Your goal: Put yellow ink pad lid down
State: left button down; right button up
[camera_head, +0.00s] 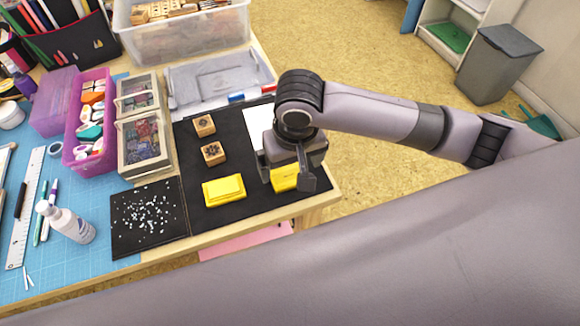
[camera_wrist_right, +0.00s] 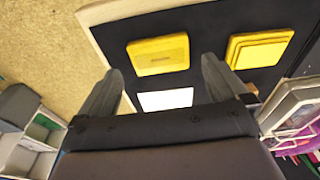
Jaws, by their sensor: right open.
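The yellow ink pad lid (camera_head: 287,179) lies on the black mat near the table's right edge, partly hidden by my right gripper (camera_head: 285,168). In the right wrist view the lid (camera_wrist_right: 158,54) is a flat yellow rectangle with faint lettering. My right gripper's fingers are apart, with nothing held between them. They appear above and around the lid; I cannot tell whether they touch it. The stepped yellow ink pad (camera_head: 224,189) lies to the left of the lid and also shows in the wrist view (camera_wrist_right: 260,48). My left gripper is out of view.
Two wooden stamps (camera_head: 204,125) stand on the mat behind the ink pad. A white card (camera_head: 258,128) lies behind my right gripper. A black sheet with small beads (camera_head: 148,216), a white bottle (camera_head: 67,221) and a purple bin (camera_head: 89,119) are to the left.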

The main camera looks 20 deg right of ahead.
aim_at(293, 185)
notch_tip(293, 185, up, 9)
jog(key=s+p, duration=0.1)
jog(key=shift+s+f, duration=0.15)
dwell(0.5)
